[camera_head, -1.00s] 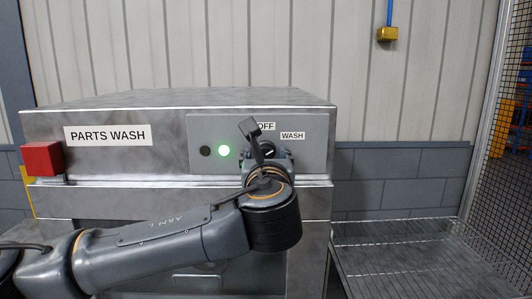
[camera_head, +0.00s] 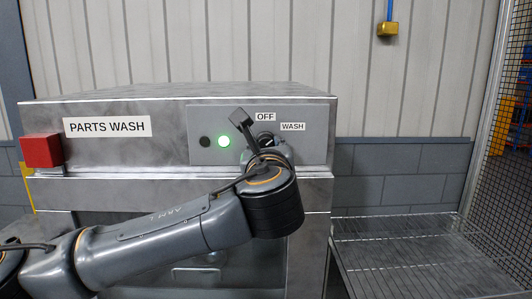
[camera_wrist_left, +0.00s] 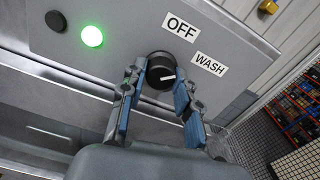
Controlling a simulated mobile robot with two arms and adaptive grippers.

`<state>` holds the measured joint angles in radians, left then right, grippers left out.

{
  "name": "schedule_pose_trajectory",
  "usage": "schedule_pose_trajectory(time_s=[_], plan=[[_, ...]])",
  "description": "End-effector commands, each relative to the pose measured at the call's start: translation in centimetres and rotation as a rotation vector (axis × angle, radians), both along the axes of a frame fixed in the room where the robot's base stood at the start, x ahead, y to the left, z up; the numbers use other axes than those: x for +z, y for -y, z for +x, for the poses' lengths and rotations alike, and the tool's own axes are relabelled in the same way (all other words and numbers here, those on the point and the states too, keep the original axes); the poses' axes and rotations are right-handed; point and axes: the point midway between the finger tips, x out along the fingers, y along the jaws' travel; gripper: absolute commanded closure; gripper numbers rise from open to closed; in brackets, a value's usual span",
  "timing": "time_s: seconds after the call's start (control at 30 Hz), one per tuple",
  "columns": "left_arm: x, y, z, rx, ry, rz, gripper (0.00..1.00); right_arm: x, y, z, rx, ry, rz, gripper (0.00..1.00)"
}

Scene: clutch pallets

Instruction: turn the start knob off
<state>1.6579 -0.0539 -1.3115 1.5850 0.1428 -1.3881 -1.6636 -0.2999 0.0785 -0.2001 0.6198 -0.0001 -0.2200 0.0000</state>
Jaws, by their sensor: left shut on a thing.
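The start knob (camera_head: 265,139) is a round black knob on the grey control panel, beside the OFF label (camera_head: 265,117) and the WASH label (camera_head: 292,127). In the left wrist view the knob (camera_wrist_left: 158,70) shows a white pointer mark turned toward the WASH label (camera_wrist_left: 209,64). My left gripper (camera_wrist_left: 157,86) has its blue-padded fingers on both sides of the knob and is shut on it. In the head view the gripper (camera_head: 267,150) is partly hidden by its own wrist. My right gripper is not in view.
A lit green lamp (camera_head: 224,141) and a dark button (camera_head: 205,142) sit left of the knob. A red box (camera_head: 41,151) is on the machine's left corner. A wire-mesh shelf (camera_head: 410,255) stands at the right, near a mesh fence (camera_head: 498,150).

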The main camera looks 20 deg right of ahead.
Motion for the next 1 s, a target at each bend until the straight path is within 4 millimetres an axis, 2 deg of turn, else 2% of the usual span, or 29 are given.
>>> schedule_pose_trajectory(time_s=[0.1,0.5,1.0], plan=[[-0.3,0.0,0.0,0.001,-0.026,-0.098,1.0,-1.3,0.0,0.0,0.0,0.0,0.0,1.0],[-0.2,0.0,0.0,0.001,-0.131,-0.461,1.0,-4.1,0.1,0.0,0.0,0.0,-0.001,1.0],[0.1,0.0,0.0,0.002,-0.223,-0.792,1.0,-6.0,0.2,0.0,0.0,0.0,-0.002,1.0]])
